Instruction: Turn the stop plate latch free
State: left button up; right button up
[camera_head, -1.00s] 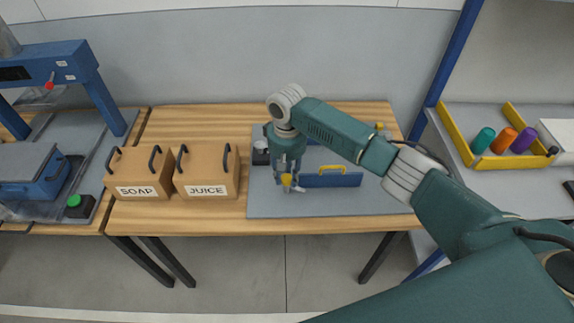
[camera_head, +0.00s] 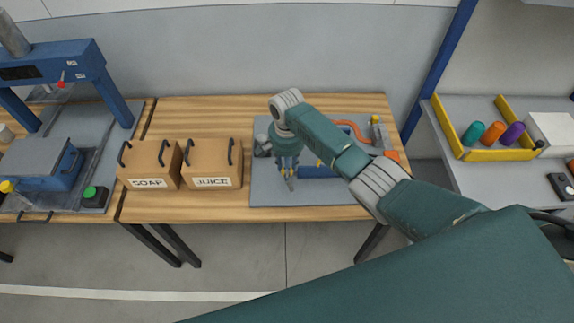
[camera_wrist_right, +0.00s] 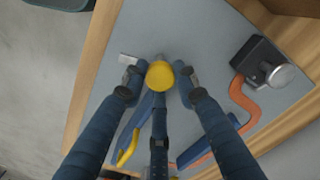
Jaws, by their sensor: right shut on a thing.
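My right gripper (camera_head: 289,179) points down over the grey board on the table. In the right wrist view its fingers (camera_wrist_right: 160,82) are closed around a round yellow knob (camera_wrist_right: 160,74), which I take to be the latch's knob. A small pale metal tab (camera_wrist_right: 128,59) shows just beside the knob; whether it belongs to the latch I cannot tell. The blue stop plate (camera_head: 328,185) stands on the board, partly hidden by my arm. Its yellow handle (camera_wrist_right: 127,149) shows in the wrist view. My left gripper is in neither view.
The grey board (camera_head: 270,198) carries a black block with a silver knob (camera_wrist_right: 280,75) and an orange curved part (camera_wrist_right: 242,100). Boxes marked SOAP (camera_head: 150,184) and JUICE (camera_head: 212,182) stand to the left. A yellow-edged tray (camera_head: 500,155) with coloured cylinders is at the right.

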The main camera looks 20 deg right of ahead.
jog(key=shift+w+r+m, duration=0.1)
jog(key=shift+m, duration=0.5)
jog(key=o, duration=1.1)
jog(key=shift+o, duration=0.2)
jog(key=shift+r, duration=4.05)
